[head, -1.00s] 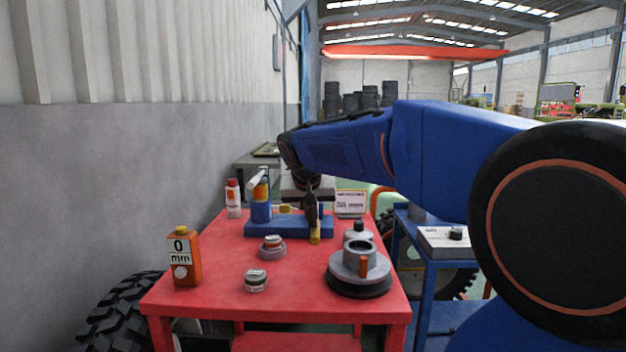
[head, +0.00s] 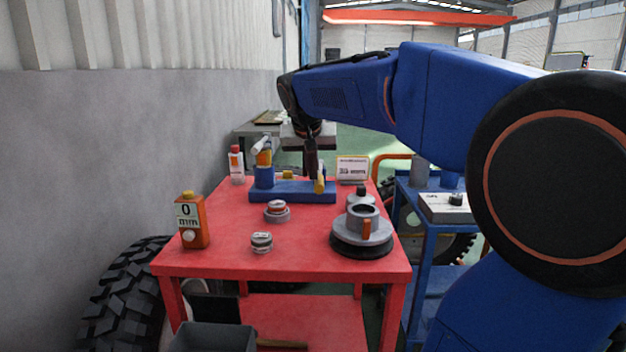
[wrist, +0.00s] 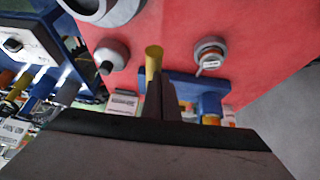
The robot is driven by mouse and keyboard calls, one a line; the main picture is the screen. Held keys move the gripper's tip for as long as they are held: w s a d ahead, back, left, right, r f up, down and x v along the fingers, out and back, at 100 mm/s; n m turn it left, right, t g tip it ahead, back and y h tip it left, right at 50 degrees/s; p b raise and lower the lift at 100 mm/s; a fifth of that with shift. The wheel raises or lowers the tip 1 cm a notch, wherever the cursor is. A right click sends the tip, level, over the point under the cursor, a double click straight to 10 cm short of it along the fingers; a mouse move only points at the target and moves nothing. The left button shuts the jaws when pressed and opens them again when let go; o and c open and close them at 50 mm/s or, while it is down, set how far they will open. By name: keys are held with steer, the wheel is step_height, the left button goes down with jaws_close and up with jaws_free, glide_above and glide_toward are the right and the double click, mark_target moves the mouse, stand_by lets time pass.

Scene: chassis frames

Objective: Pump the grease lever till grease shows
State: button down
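The grease pump is a blue base (head: 292,196) at the back of the red table, with an upright blue cylinder (head: 264,177) on its left end. A short yellow lever (head: 319,186) sits at its right end; in the wrist view it is a yellow rod with a round end (wrist: 153,52). My gripper (head: 312,174) points down beside the lever. In the wrist view its dark fingers (wrist: 162,90) are close together and overlap the rod's lower part. The rod shows beside them, not clearly between them; contact is hard to tell. I cannot make out any grease.
A white sign (head: 352,168) stands behind. A blue cart (head: 433,228) is at right.

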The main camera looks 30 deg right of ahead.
steer(key=v, duration=0.9)
steer(key=shift+s+a, duration=0.25)
steer(key=shift+s, duration=0.15)
stand_by(0.5)
steer(key=s+a+f+n+y, duration=0.2)
steer(key=s+a+f, duration=0.3)
steer(key=s+f, duration=0.7)
steer(key=s+a+f+n+y, duration=0.2)
steer(key=s+a+f+n, duration=0.3)
steer(key=s+f, duration=0.7)
step_height(320, 180, down, 5)
steer(key=shift+a+r, duration=0.1)
steer(key=shift+a, duration=0.45)
steer(key=w+d+r+m+g, duration=0.1)
steer(key=w+d+r, duration=0.4)
steer(key=w+r, duration=0.5)
steer(key=w+d+r+m+g+h, duration=0.1)
steer(key=w+d+r+m, duration=0.2)
steer(key=w+r, duration=0.8)
steer(key=w+d+r+m+g, duration=0.1)
steer(key=w+d+r, duration=0.7)
steer(key=r, duration=1.2)
steer(key=shift+w+m+g+h, duration=0.3)
steer(key=shift+w+m, duration=0.6)
steer(key=shift+w, duration=0.45)
